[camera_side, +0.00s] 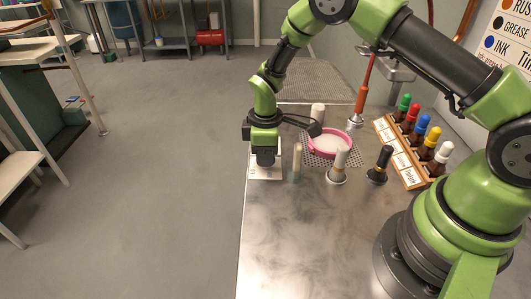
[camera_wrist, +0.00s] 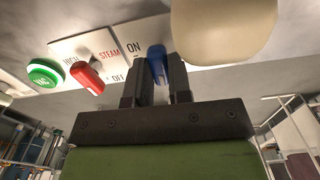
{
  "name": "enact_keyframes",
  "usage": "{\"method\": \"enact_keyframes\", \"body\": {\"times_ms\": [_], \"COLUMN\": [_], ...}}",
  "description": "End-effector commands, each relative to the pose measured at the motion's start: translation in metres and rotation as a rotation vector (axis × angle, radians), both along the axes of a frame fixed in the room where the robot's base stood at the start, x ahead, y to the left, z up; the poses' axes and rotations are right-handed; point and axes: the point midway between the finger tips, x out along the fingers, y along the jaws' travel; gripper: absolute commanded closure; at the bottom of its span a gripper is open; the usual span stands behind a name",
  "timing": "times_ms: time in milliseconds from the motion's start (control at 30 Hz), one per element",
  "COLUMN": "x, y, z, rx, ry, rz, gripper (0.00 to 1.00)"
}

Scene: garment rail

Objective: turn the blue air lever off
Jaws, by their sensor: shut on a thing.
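The blue air lever (camera_wrist: 157,56) shows in the wrist view between the two fingers of my gripper (camera_wrist: 160,80). The fingers are shut on it, one on each side. The lever stands upright in the picture, its lower part hidden by the fingers. An ON label (camera_wrist: 133,47) is just left of its upper end, and an OFF label (camera_wrist: 118,78) is lower left. In the side view my gripper (camera_side: 265,158) is low at a white plate (camera_side: 264,174) near the table's left edge, and it hides the lever.
In the wrist view, a red steam lever (camera_wrist: 88,76) and a green button (camera_wrist: 44,72) are to the left, and a large cream rounded thing (camera_wrist: 222,28) is close at upper right. In the side view, handled tools (camera_side: 338,166), a pink-rimmed dish (camera_side: 313,145) and a bottle rack (camera_side: 397,155) stand rightward.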

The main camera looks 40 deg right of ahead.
Motion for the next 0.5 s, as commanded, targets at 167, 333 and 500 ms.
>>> {"method": "enact_keyframes", "body": {"times_ms": [167, 333, 500], "x": [-0.0013, -0.0014, -0.0014], "y": [-0.0002, -0.0003, -0.0005], "z": [0.0002, 0.0002, 0.0001], "rx": [0.000, 0.000, -0.001], "ry": [0.006, 0.006, 0.006], "rz": [0.034, 0.046, 0.047], "gripper": [1.00, 1.00, 1.00]}}
